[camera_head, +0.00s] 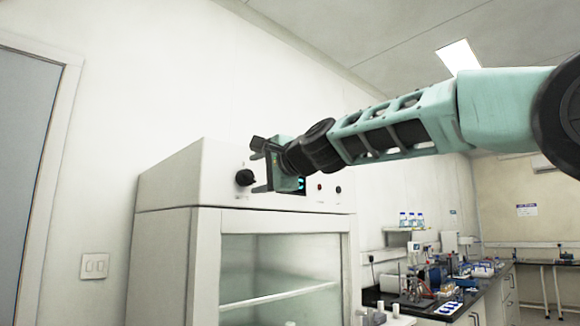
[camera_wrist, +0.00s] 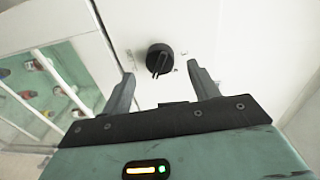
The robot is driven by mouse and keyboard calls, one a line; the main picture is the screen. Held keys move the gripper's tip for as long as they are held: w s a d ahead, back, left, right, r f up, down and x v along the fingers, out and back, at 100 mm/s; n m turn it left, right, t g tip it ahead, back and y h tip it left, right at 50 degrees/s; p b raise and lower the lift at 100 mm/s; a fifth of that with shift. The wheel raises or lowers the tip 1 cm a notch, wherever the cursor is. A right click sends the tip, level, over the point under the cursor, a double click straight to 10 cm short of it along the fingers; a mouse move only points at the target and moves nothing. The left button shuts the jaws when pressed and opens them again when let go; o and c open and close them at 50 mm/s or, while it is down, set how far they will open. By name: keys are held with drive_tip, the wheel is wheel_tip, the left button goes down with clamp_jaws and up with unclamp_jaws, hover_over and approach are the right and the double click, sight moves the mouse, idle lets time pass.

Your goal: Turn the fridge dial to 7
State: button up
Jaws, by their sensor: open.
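The fridge (camera_head: 170,230) is a white cabinet with a glass front and a control panel along its top. The dial (camera_head: 245,177) is a round black knob on that panel, left of my gripper in the head view. In the wrist view the dial (camera_wrist: 160,59) lies ahead of the fingertips, roughly midway between them, its grip bar pointing down toward my gripper. My gripper (camera_head: 262,165) is open and empty close to the panel; its two fingers (camera_wrist: 160,80) are apart and do not touch the dial. The scale numbers are too small to read.
A small digital display and a red light (camera_head: 320,187) sit on the panel to the right. A lab bench (camera_head: 450,308) with glassware and bottles stands at the right. A light switch (camera_head: 95,266) and a door (camera_head: 25,150) are at the left.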

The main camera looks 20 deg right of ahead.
drive_tip(key=f+b+v, duration=0.1)
drive_tip(key=b+v, duration=0.5)
drive_tip(key=v, duration=0.7)
drive_tip(key=shift+s+r, duration=0.4)
drive_tip(key=shift+r, duration=0.1)
drive_tip(key=shift+d, duration=0.1)
